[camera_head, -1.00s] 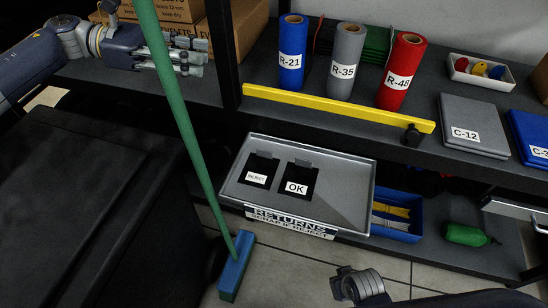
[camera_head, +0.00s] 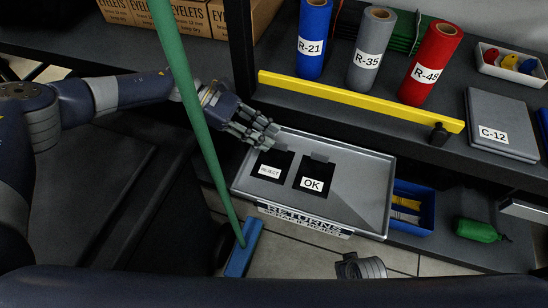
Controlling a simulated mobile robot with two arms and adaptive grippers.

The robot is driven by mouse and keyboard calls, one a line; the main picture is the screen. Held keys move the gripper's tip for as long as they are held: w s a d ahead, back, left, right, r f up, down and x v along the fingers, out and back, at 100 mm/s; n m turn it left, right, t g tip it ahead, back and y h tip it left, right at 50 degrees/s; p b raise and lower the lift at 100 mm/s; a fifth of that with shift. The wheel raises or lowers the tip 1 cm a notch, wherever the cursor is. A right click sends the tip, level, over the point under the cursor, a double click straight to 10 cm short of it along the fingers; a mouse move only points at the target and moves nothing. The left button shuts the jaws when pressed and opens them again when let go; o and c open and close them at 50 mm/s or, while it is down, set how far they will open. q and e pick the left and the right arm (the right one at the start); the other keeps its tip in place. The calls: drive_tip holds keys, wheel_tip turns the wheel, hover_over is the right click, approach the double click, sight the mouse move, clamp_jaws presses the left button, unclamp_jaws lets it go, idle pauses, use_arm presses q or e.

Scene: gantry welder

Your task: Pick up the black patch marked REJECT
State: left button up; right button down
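The black patch marked REJECT (camera_head: 274,162) lies on the left side of the grey RETURNS tray (camera_head: 345,195). A white label with the word is on its lower part. A similar black patch marked OK (camera_head: 313,173) lies just right of it. My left gripper (camera_head: 268,141) is over the tray's back left edge, close to the upper end of the REJECT patch. Its fingers look apart, with nothing seen between them; I cannot tell whether they touch the patch.
A green broom handle (camera_head: 208,150) stands in front of my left wrist. A yellow bar (camera_head: 360,100) runs along the shelf edge above the tray. Labelled rolls stand on that shelf. A blue bin (camera_head: 412,208) sits right of the tray.

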use_arm(q)
drive_tip(key=shift+x, duration=1.45)
clamp_jaws()
drive_tip(key=shift+r, duration=0.1)
